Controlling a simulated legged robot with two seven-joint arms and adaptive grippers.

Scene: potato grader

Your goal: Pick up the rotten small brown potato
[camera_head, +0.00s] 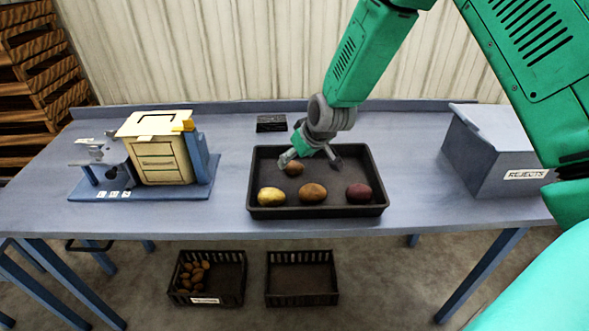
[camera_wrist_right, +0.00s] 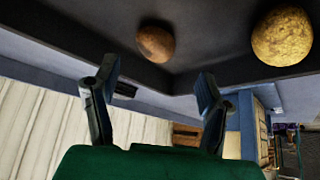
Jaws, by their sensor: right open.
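A small brown potato (camera_head: 294,169) lies toward the back left of the black tray (camera_head: 318,211). It also shows in the right wrist view (camera_wrist_right: 156,43), above and between the fingers, with darker patches on its skin. My right gripper (camera_head: 309,160) is open and empty, its fingers to either side of the small potato in the head view. In the tray's front row are a yellow potato (camera_head: 271,197), a larger brown potato (camera_head: 312,193) and a dark red potato (camera_head: 359,193). The yellow one also shows in the right wrist view (camera_wrist_right: 282,36). My left gripper is not in view.
A blue-grey box labelled REJECTS (camera_head: 490,150) stands on the table at the right. A cream machine (camera_head: 160,148) on a blue base stands at the left. A small black block (camera_head: 271,123) lies behind the tray. Black crates (camera_head: 207,277) stand on the floor.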

